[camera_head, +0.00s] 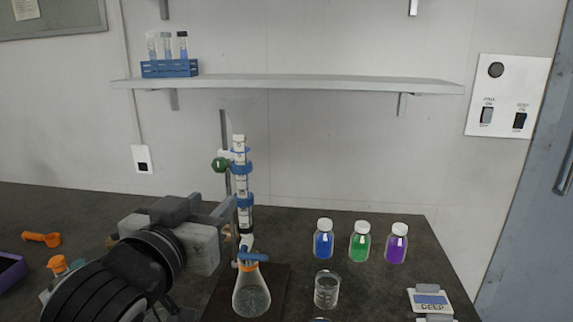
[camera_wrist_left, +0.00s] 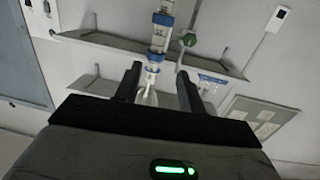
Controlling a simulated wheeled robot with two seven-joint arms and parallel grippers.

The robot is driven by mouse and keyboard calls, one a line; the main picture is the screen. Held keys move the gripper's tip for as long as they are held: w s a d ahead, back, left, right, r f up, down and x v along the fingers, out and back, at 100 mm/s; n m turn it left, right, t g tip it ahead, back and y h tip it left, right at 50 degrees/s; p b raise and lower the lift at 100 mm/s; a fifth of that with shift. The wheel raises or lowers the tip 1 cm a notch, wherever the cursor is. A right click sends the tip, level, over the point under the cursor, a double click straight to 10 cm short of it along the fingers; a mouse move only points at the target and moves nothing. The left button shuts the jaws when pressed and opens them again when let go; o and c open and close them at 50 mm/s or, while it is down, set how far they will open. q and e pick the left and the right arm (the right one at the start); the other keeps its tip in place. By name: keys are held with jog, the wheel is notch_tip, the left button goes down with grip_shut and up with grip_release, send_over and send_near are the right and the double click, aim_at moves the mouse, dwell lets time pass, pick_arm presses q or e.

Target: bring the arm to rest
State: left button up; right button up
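My left gripper (camera_head: 228,220) comes in from the left, beside the lower part of an upright burette (camera_head: 241,180). In the left wrist view the two dark fingers of my left gripper (camera_wrist_left: 158,84) stand apart. The burette's white lower end (camera_wrist_left: 150,77) shows in the gap between them, without visible contact. The burette has blue bands and stands above an orange-collared conical flask (camera_head: 251,294) on a dark base. Part of the base is hidden by my left arm. My right gripper is not in view.
Blue, green and purple capped bottles (camera_head: 360,241) stand to the right, with a glass beaker (camera_head: 327,290) in front. A green knob (camera_head: 220,164) sits beside the burette. A wall shelf (camera_head: 300,84) holds a blue tube rack (camera_head: 169,68). An orange scoop (camera_head: 42,239) lies at left.

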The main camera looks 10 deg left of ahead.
pick_arm(q)
jog(key=s+a+f+g+y, duration=0.15)
jog(key=s+f+g, duration=0.25)
jog(key=f, duration=0.7)
jog(key=s+a+f+g, duration=0.2)
jog(key=s+f+g, duration=0.2)
jog(key=f, duration=0.6)
jog(key=s+a+f+g, duration=0.2)
jog(key=s+f+g, duration=0.4)
jog(key=s+f, duration=0.7)
jog(key=w+d+f+m+t+h, duration=0.1)
jog(key=w+d+f+t+h, duration=0.1)
jog(key=w+d+f+t, duration=0.3)
jog(key=shift+f+t, duration=1)
jog(key=shift+f, duration=0.7)
